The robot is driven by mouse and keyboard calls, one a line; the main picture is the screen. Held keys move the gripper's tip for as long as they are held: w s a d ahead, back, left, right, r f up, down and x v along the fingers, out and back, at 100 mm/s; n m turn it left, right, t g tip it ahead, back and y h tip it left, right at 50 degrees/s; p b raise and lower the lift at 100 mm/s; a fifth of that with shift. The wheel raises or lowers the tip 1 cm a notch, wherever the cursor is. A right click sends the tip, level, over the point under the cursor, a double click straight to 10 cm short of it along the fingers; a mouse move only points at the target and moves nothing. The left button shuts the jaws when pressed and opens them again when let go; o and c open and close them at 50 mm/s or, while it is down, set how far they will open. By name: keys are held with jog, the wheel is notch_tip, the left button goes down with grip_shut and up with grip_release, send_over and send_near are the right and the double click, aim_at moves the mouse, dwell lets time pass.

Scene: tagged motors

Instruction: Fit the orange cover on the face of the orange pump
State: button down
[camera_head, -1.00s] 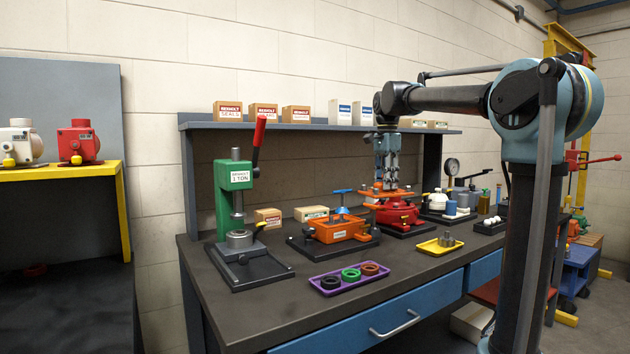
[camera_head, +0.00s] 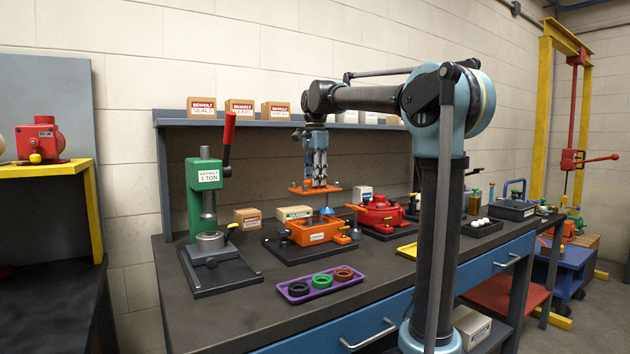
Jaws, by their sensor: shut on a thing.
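My gripper (camera_head: 314,185) is shut on the orange cover (camera_head: 299,190), a flat plate held roughly level. The cover is in the air above the orange pump (camera_head: 312,236), with a visible gap between them. The orange pump is an open-topped box-like housing on a dark base plate on the bench. I cannot tell how well the cover lines up with the pump face.
A green press (camera_head: 205,175) with a red lever stands left. A red pump (camera_head: 380,212) sits right of the orange pump. A purple tray (camera_head: 285,291) with black, green and brown rings lies in front. A yellow tray (camera_head: 405,251) is partly behind my arm. A shelf (camera_head: 240,122) runs behind.

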jog(key=shift+f, duration=0.15)
jog(key=shift+f, duration=2.2)
jog(key=shift+s, duration=0.15)
jog(key=shift+f, duration=3.05)
jog(key=c, duration=1.1)
grip_release()
jog(key=shift+r, duration=2.95)
